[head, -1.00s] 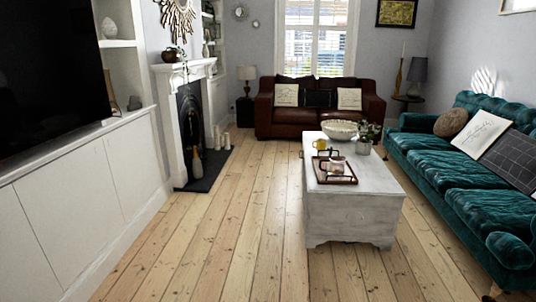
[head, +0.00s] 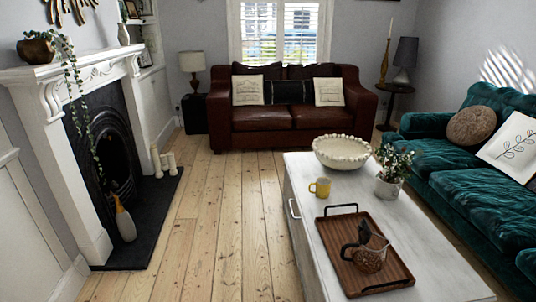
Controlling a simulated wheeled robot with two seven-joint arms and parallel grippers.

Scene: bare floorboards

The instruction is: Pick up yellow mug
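The yellow mug (head: 320,188) stands upright on the white chest-like coffee table (head: 440,262), near its left edge. It is between the large pale bowl (head: 341,154) behind it and the wooden tray (head: 338,261) in front of it. Its handle points to the left. Neither of my grippers shows in the head view.
A glass vessel (head: 370,258) stands on the tray. A potted plant (head: 391,172) is right of the mug. A teal sofa (head: 440,172) lines the right side, a fireplace (head: 105,150) the left. Floorboards (head: 218,225) left of the table are clear. A brown sofa (head: 262,118) is at the back.

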